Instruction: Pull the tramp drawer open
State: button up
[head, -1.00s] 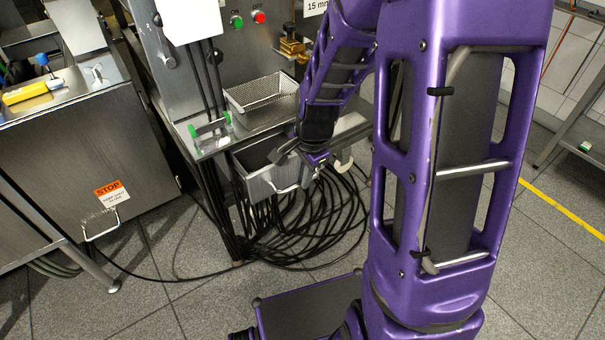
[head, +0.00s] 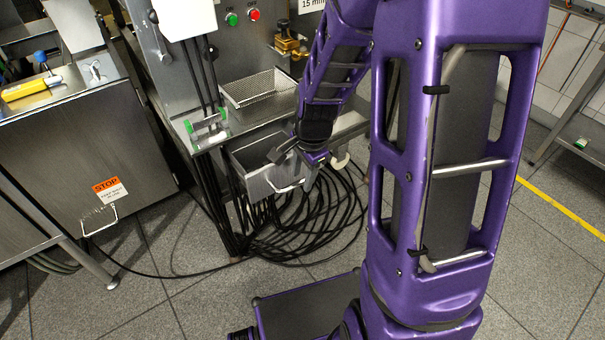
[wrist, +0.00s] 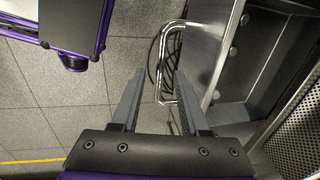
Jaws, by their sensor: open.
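The tramp drawer (head: 254,184) is a grey metal bin under the bench at the machine's front. It stands partly out, and its hollow inside shows from above. Its pale bar handle (head: 284,188) sticks out from the front. In the wrist view the drawer front (wrist: 205,45) is at right of centre, and the handle (wrist: 164,62) appears between the fingertips. My gripper (wrist: 159,76) is open, with one finger on each side of the handle in that picture. I cannot tell whether either finger touches it. In the head view my gripper (head: 298,157) is at the drawer's front and partly hides it.
A mesh basket (head: 258,88) sits on the bench above the drawer. Black cables (head: 300,235) lie coiled on the floor below. A steel cabinet (head: 75,155) with a STOP label stands at left. Tiled floor (head: 190,290) is open in front.

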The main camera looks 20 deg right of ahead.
jog(key=s+d+r+p, duration=0.1)
jog(key=s+r+p, duration=0.2)
jog(key=r+p, duration=0.7)
notch_tip(320, 180, up, 7)
jog(key=shift+s+r, duration=0.1)
jog(key=shift+s, duration=0.05)
